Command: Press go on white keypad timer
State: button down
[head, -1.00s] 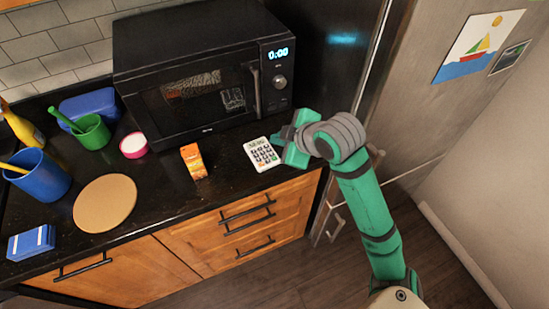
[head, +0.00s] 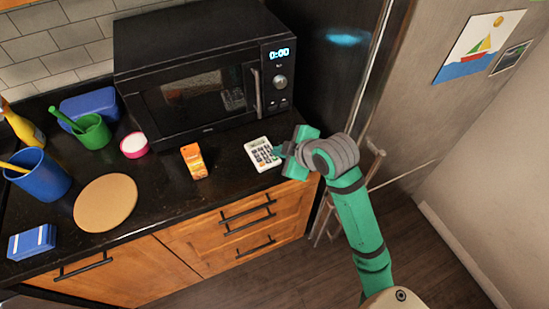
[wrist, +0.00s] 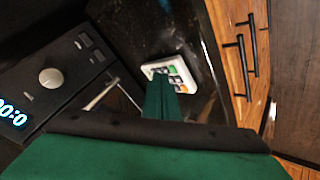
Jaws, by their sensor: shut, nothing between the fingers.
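The white keypad timer (head: 262,154) lies on the black counter in front of the microwave's right side. It has dark keys and a few coloured ones. My gripper (head: 279,151) is shut and empty, with its fingertips over the timer's right side in the head view. In the wrist view the shut green fingers (wrist: 162,98) reach over the timer (wrist: 173,70) and hide part of its keys. I cannot tell whether the fingertips touch a key.
The black microwave (head: 205,75) stands behind the timer. The counter's front edge and wooden drawers (head: 245,225) lie below. The refrigerator is at the right.

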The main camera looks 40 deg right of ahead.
jog(key=shift+w+a, duration=0.15)
jog(key=shift+a, duration=0.1)
jog(key=shift+w, duration=0.25)
jog(key=shift+a, duration=0.15)
jog(key=shift+s+d, duration=0.35)
jog(key=shift+w+a, duration=0.1)
jog(key=shift+a, duration=0.1)
dwell(0.4)
jog(key=shift+w+f, duration=0.25)
jog(key=shift+f, duration=0.15)
jog(key=shift+a, duration=0.15)
